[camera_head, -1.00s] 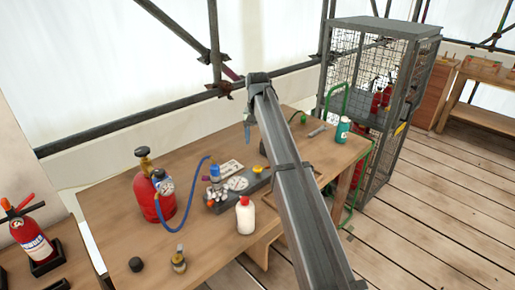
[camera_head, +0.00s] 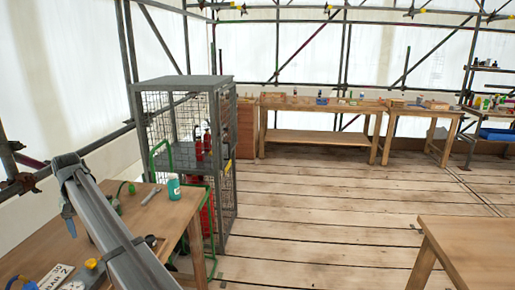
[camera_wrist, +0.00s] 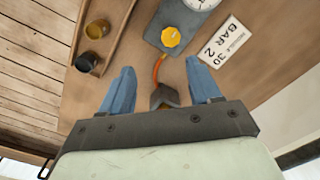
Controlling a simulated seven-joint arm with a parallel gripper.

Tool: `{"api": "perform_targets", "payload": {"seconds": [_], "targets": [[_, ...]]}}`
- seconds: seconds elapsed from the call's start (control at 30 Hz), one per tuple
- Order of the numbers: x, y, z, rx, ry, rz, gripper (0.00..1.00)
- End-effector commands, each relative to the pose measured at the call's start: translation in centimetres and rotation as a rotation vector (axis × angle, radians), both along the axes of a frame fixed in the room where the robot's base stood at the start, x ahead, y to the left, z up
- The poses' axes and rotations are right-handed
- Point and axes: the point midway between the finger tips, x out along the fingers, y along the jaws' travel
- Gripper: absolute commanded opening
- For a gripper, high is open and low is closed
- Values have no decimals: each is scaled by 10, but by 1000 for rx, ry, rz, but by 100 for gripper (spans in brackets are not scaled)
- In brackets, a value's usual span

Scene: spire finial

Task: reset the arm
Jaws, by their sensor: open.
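My arm reaches over the wooden workbench (camera_head: 38,232) at the lower left of the head view. My gripper hangs from its far end, where only a small bluish part (camera_head: 68,222) shows. In the wrist view my gripper (camera_wrist: 161,88) has its two blue fingers wide apart, with nothing held between them. Below lie a grey gauge unit (camera_wrist: 176,20) with a yellow knob (camera_wrist: 171,37), an orange hose (camera_wrist: 157,70) and a small dark block (camera_wrist: 163,97). A white card (camera_wrist: 224,42) marked "30 BAR 2" lies to their right.
A teal bottle (camera_head: 173,187) and a grey tool (camera_head: 151,194) lie near the bench's far end. A wire cage (camera_head: 205,140) with red extinguishers stands beyond. A tray (camera_wrist: 78,38) with two cups is in the wrist view. The plank floor (camera_head: 320,215) is open; another table (camera_head: 470,245) is at right.

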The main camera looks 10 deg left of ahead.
Motion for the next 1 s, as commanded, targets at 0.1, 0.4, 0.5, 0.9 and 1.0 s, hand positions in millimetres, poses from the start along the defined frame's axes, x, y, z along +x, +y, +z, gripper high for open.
{"api": "perform_targets", "payload": {"seconds": [0.1,0.4,0.5,0.9,1.0], "targets": [[22,-50,-28,-6,42,-49,63],[73,-198,-112,-5,184,-205,63],[82,-248,-146,-5,227,-258,63],[81,-405,-299,-47,306,-416,63],[72,-438,-334,-61,317,-442,63]]}}
